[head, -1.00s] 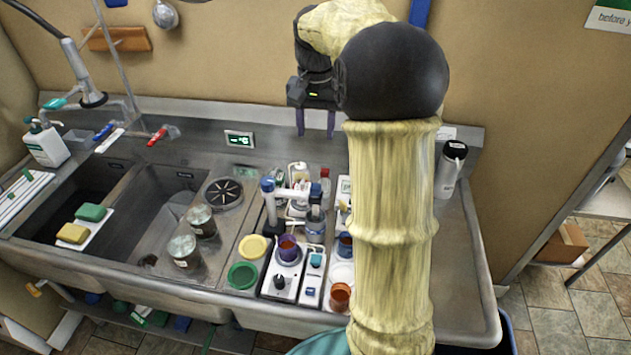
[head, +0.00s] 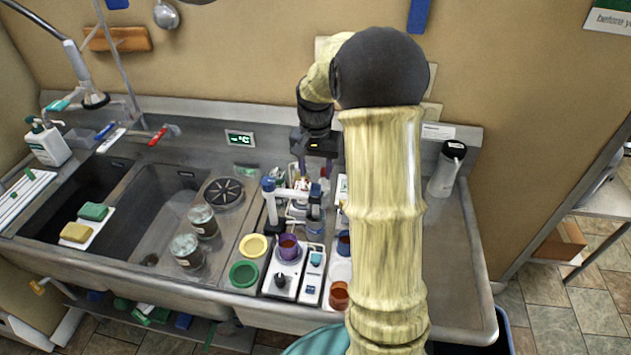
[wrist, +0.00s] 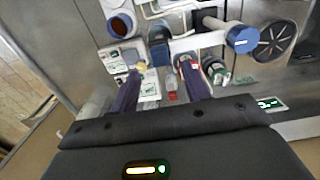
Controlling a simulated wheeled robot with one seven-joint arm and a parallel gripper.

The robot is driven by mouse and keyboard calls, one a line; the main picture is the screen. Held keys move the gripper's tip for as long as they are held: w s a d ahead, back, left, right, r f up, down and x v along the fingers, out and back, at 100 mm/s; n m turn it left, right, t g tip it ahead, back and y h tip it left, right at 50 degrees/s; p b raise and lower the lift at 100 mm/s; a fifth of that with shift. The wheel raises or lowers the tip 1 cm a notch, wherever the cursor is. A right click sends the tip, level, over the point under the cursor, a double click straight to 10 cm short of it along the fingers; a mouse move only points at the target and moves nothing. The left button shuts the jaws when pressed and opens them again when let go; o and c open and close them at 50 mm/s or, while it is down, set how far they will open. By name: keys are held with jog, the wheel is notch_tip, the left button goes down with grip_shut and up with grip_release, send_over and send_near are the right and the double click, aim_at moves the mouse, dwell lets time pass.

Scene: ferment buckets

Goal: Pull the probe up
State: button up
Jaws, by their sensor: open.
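The probe (head: 314,206) looks like a dark upright body at the end of a white stand arm (head: 292,193), over a small clear beaker (head: 316,229). The arm comes off a post with a blue knob (head: 268,184), which also shows in the wrist view (wrist: 242,39). My gripper (head: 313,172) is just behind the probe and higher in the head view, partly hidden by my arm. In the wrist view my gripper (wrist: 161,68) has its two purple fingers spread apart with nothing held. A dark blue-topped thing ahead of them (wrist: 158,45) may be the probe; I cannot be sure.
A hot plate (head: 285,278) with a purple cup stands in front. Yellow (head: 253,247) and green (head: 244,273) lids lie to the left.

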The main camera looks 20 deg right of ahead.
aim_at(315, 186)
notch_tip(315, 186, down, 6)
jog(key=shift+r+p, duration=0.2)
jog(key=shift+p, duration=0.25)
grip_shut()
